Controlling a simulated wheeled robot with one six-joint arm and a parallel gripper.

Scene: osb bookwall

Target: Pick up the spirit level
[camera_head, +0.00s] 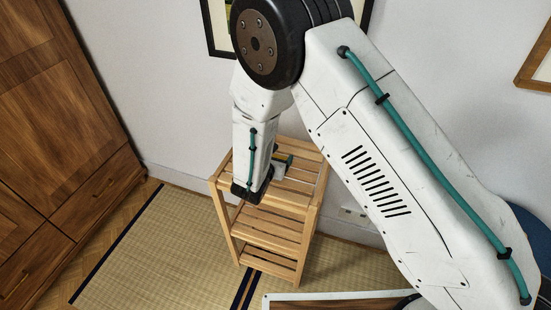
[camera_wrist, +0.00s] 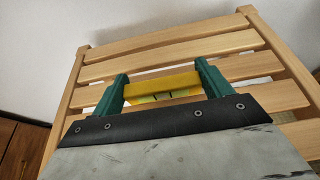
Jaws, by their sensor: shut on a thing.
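The spirit level (camera_wrist: 162,87) is a short yellow bar with a pale, marked vial area, seen in the wrist view. It lies between the two green fingers of my gripper (camera_wrist: 160,84), which are shut on it from both ends. Slats of the wooden shelf (camera_wrist: 150,45) show just behind and beneath it; I cannot tell whether it touches them. In the head view my gripper (camera_head: 284,162) is over the top of the shelf unit, and the level is mostly hidden by the arm.
The slatted wooden shelf unit (camera_head: 255,222) stands against the white wall on tatami matting (camera_head: 130,245). A large wooden cabinet (camera_head: 50,130) is at the left. Picture frames hang above.

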